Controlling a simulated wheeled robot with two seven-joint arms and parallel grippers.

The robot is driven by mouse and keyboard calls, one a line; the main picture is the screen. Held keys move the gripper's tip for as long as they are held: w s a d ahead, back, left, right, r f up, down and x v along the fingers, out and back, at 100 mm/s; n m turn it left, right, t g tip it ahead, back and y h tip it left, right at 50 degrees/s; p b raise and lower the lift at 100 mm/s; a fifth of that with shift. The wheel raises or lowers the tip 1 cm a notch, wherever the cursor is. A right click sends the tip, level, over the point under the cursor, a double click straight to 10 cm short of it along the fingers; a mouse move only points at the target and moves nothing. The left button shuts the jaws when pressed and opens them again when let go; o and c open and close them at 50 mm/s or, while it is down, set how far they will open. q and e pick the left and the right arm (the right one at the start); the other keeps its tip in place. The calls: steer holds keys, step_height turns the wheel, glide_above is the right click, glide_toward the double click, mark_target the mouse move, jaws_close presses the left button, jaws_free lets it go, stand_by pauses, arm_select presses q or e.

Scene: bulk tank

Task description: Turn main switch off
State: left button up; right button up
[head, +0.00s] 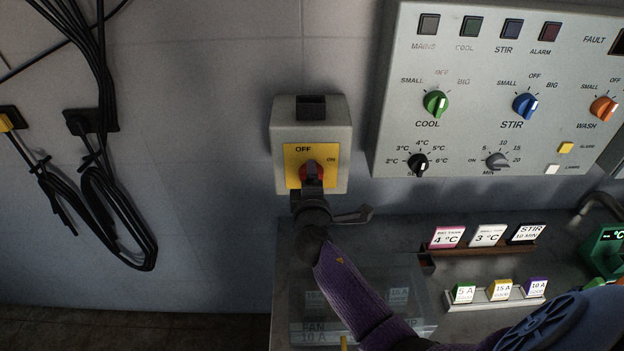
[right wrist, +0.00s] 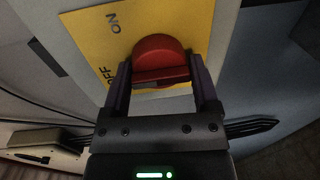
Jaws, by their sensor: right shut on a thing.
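The main switch is a grey box (head: 338,110) on the wall with a yellow plate (head: 328,154) marked OFF and ON. Its red knob (head: 304,172) sits low on the plate, mostly hidden behind my right gripper (head: 312,178) in the head view. In the right wrist view the red knob (right wrist: 158,56) is between the two fingers of my right gripper (right wrist: 163,82), which is shut on its grip bar. In the head view the knob's grip looks upright, toward the OFF side. My left gripper is not in view.
A control panel (head: 480,60) with several knobs is on the wall at right. Below it a counter carries label cards on racks (head: 490,304) and a clear box (head: 300,290). Black cables (head: 100,180) hang at left. The wall between cables and switch is bare.

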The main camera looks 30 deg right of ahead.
steer(key=shift+r, duration=0.2)
steer(key=o, duration=1.1)
steer(key=p+v, duration=0.1)
steer(key=v, duration=0.9)
steer(key=shift+f, duration=0.1)
